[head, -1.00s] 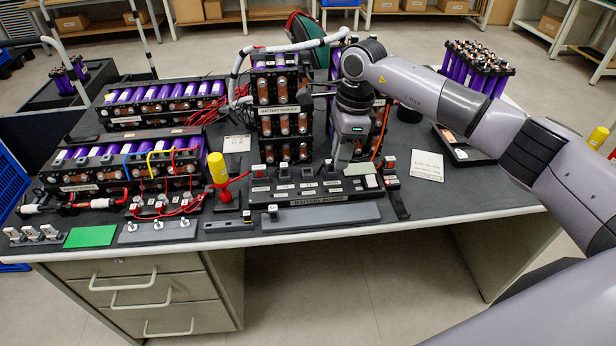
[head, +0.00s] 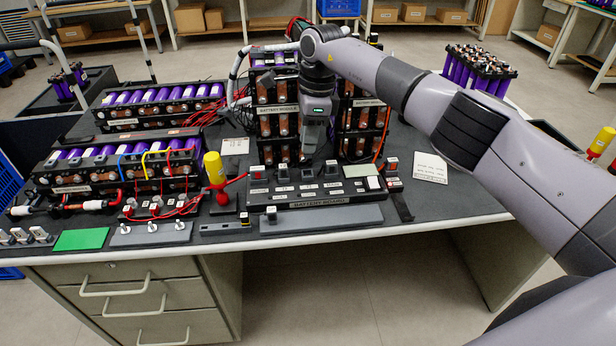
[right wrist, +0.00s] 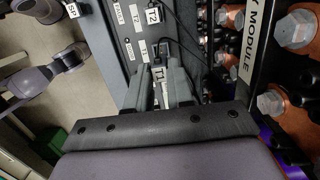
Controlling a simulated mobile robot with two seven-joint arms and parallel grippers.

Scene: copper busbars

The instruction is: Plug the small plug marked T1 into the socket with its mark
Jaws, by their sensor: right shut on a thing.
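The small plug marked T1 (right wrist: 160,76) is between the fingers of my right gripper (right wrist: 158,92) in the right wrist view, with its label showing. In the head view my right gripper (head: 304,156) points down over the back row of the battery board (head: 322,204). The fingertips and the plug's lower end are too small or hidden there, so I cannot tell whether the plug touches a socket. A label T2 (right wrist: 153,15) shows on the board side ahead of the gripper. My left gripper is not in view.
Battery modules (head: 277,105) stand close behind the gripper. A yellow-handled tool (head: 214,168) stands left of the board. Another small plug (head: 391,160) stands at the board's right end. A grey strip (head: 330,219) lies along the front edge.

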